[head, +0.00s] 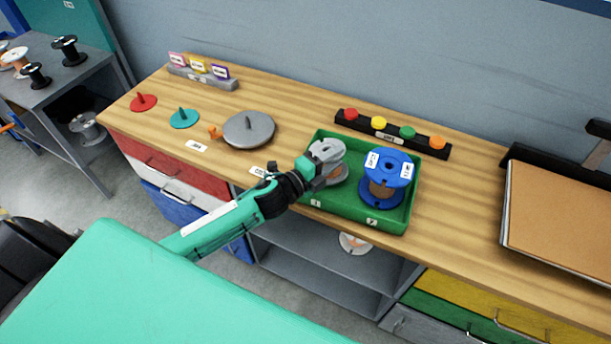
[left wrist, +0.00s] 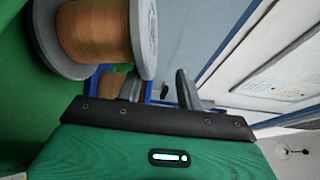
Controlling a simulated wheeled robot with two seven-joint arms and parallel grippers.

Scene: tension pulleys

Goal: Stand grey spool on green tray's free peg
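The grey spool (head: 328,151), wound with copper-coloured wire, stands in the left half of the green tray (head: 365,224). In the left wrist view the same grey spool (left wrist: 97,32) is close, its lower flange near the green floor. Any peg beneath it is hidden. A blue spool (head: 390,165) stands in the tray's right half. My left gripper (head: 312,170) reaches over the tray's left side, beside the grey spool. In the left wrist view its fingers (left wrist: 160,88) are apart with no spool between them. My right gripper is not in view.
A grey disc (head: 249,129), a teal disc (head: 184,118) and a red disc (head: 144,102) with pegs lie left of the tray. A black rack (head: 360,124) with coloured knobs stands behind it. A cork-coloured board (head: 560,215) lies at the right. Bare wood separates tray and board.

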